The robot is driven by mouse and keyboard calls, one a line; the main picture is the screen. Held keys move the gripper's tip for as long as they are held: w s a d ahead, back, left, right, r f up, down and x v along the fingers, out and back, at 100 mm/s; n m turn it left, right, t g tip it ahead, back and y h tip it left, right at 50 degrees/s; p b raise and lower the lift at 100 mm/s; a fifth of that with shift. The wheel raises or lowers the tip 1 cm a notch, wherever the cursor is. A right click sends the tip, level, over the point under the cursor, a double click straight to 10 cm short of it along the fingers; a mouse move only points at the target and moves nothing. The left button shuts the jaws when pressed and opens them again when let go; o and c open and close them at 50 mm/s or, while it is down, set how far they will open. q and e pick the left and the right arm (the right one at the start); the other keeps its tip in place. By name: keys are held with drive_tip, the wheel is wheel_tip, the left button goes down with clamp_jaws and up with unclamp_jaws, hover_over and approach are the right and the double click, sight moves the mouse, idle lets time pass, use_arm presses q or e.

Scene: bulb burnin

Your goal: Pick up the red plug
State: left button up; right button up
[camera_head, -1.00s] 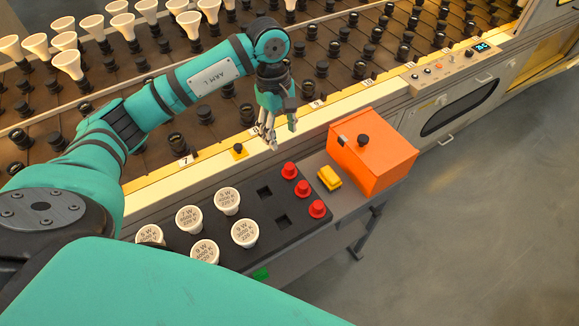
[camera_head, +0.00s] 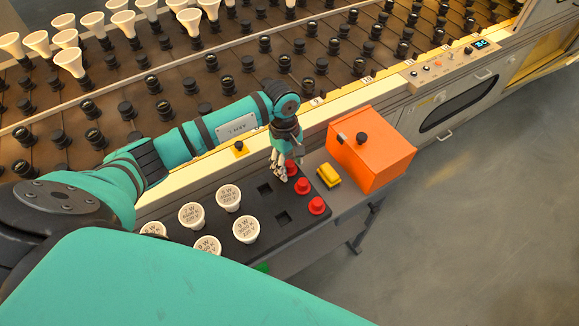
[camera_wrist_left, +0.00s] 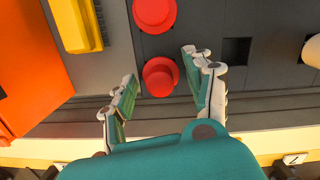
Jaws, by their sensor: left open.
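Several red plugs stand in a column at the right end of the black tray (camera_head: 236,251). The nearest plug (camera_head: 317,206) and the middle plug (camera_head: 303,186) are clear in the head view; the far plug (camera_head: 291,167) is partly hidden by my left gripper (camera_head: 280,172). In the left wrist view, one red plug (camera_wrist_left: 160,77) lies between the open fingers of my left gripper (camera_wrist_left: 162,92), with a gap on both sides. Another red plug (camera_wrist_left: 154,14) is beyond the fingertips. My left gripper is empty. My right gripper is not in view.
A yellow block (camera_head: 328,175) and an orange box (camera_head: 371,148) stand right of the plugs. White bulbs (camera_head: 229,198) fill several tray holes on the left. The rack's pale edge rail (camera_head: 317,124) runs behind, with black sockets beyond.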

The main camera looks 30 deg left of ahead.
use_arm(q)
drive_tip(key=c, duration=0.8)
